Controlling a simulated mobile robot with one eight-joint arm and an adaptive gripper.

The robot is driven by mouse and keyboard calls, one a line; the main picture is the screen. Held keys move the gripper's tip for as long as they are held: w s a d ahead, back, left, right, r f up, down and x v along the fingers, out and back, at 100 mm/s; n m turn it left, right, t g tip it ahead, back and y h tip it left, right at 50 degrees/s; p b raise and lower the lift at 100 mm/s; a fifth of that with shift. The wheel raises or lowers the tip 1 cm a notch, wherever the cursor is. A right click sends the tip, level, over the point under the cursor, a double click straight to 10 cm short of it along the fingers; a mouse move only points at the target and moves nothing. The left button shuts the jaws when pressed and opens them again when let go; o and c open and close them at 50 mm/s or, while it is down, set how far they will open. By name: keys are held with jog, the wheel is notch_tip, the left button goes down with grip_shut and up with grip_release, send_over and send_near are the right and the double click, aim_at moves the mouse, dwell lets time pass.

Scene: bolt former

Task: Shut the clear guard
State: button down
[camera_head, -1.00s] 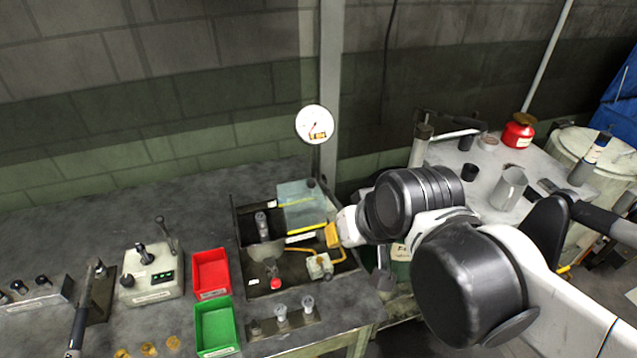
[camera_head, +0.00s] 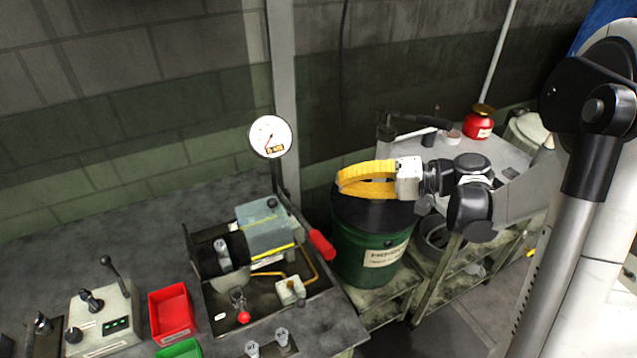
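The clear guard (camera_head: 267,232) is a bluish see-through box-like cover with a dark knob (camera_head: 272,202) on top and a yellow strip along its lower front edge. It sits over the back right part of the small bench machine (camera_head: 215,303). The machine's front part, with a small red knob (camera_head: 243,317), is uncovered. My gripper (camera_head: 342,184) has yellow fingers and is right of the guard, apart from it, above the green bin. No object shows between the fingers, but whether their tips meet is unclear.
A red-gripped lever (camera_head: 320,244) sticks out right of the guard, between it and my gripper. A round dial gauge (camera_head: 270,137) stands behind. The green bin (camera_head: 365,255) is beside the bench. A red tray (camera_head: 172,313) and a control box (camera_head: 103,318) are left.

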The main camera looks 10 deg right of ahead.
aim_at(263, 221)
jog(key=b+x, duration=0.1)
jog(key=x, duration=0.3)
jog(key=s+b+x, duration=0.1)
jog(key=x, duration=0.2)
jog(key=s+b+x, duration=0.1)
jog(key=x, duration=0.3)
jog(key=shift+a+f+b, duration=0.35)
jog(key=shift+a, duration=0.25)
jog(key=shift+s+a, duration=0.15)
jog(key=shift+a, duration=0.3)
jog(key=s+a, duration=0.3)
jog(key=a, duration=0.8)
jog(key=shift+b, duration=0.3)
